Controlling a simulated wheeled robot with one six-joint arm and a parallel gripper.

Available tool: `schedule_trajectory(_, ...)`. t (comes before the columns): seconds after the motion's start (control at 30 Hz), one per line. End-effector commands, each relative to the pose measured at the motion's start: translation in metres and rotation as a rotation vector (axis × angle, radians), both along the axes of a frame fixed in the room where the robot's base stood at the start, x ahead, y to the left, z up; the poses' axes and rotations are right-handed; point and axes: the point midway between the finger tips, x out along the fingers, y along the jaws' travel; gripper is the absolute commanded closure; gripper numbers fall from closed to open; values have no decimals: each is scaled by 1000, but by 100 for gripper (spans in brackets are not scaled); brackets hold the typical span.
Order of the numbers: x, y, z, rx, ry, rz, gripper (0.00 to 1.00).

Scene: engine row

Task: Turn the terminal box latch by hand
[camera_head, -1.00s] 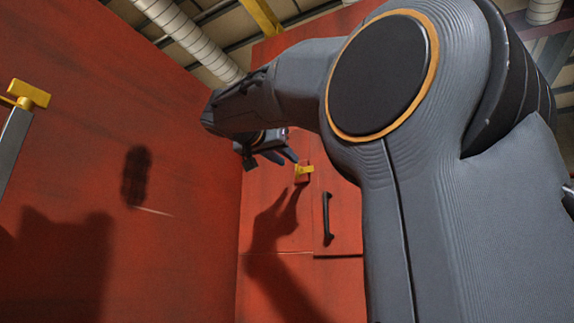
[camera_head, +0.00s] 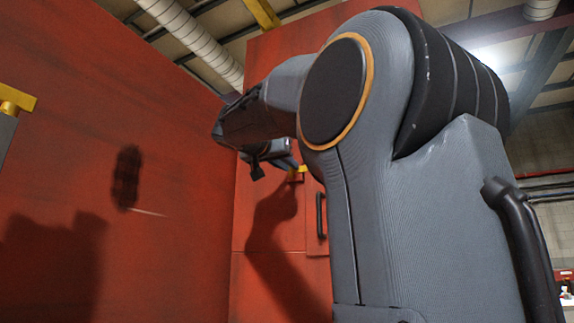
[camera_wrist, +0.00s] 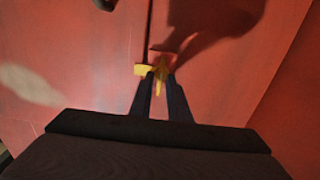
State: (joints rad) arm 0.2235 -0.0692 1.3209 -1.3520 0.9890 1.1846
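The terminal box latch is a small yellow handle (camera_head: 301,170) on the red panel, partly hidden behind my gripper and arm in the head view. The wrist view shows the yellow latch (camera_wrist: 140,70) as a crosspiece with a bar running between my fingers. My gripper (camera_wrist: 160,78) is open, one dark finger on each side of that bar. In the head view my gripper (camera_head: 288,163) is right at the latch. Whether the fingers touch it I cannot tell.
A black pull handle (camera_head: 320,215) sits on the red panel right of and below the latch. A red wall (camera_head: 170,120) stands close on the left, with another yellow fitting (camera_head: 17,99) at the picture's left edge. Open room shows at far right.

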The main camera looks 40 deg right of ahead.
Motion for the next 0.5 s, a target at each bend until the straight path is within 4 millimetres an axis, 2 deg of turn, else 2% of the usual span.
schedule_trajectory(0.27,1,0,-1,-22,53,0,100)
schedule_trajectory(0.5,2,0,-2,-83,198,-1,100)
